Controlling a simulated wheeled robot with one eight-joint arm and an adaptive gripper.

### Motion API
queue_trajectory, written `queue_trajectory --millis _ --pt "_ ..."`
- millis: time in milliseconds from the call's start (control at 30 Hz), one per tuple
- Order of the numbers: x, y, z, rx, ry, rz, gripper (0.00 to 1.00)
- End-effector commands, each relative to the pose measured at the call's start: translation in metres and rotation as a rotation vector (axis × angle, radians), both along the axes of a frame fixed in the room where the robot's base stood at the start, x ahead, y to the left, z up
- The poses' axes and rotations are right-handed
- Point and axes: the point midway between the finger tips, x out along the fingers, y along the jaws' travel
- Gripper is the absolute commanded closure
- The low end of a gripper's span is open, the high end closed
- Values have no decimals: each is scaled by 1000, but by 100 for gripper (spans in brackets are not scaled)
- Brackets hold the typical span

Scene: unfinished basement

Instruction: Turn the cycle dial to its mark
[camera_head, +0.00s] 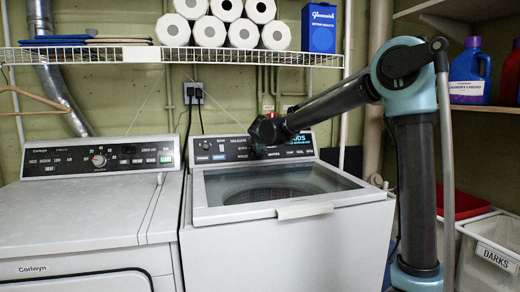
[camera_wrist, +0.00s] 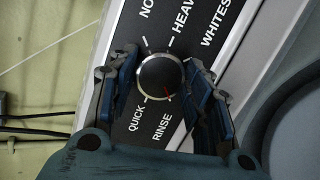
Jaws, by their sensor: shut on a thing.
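The cycle dial (camera_wrist: 160,77) is a round black knob with a silver rim on the washer's dark control panel (camera_wrist: 122,125). A small red pointer on the knob faces the lower right, toward the RINSE side. Tick lines and the labels QUICK, RINSE, WHITES and partly cut-off others surround it. My gripper (camera_wrist: 163,86) is shut on the dial, with blue-padded fingers on its left and right sides. In the head view my gripper (camera_head: 259,150) is at the panel of the top-load washer (camera_head: 250,240); my wrist hides the dial there.
A second machine (camera_head: 80,215) with its own knob stands to the left. A wire shelf (camera_head: 170,56) with paper rolls (camera_head: 210,31) and a blue box (camera_head: 318,27) runs above. Laundry bottles (camera_head: 468,72) and a DARKS bin (camera_head: 492,258) are at right.

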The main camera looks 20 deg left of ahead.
Motion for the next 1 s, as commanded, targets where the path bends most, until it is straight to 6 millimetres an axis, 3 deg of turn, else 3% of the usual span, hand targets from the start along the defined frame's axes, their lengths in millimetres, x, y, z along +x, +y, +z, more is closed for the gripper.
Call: queue_trajectory --millis 567,600,667,1000 --pt "-3 3 -1 -21 -12 16 78" --pt "-3 3 -1 -20 -12 16 45" --pt "-3 3 -1 -20 -12 16 34" --pt "-3 2 0 -21 -12 16 34"
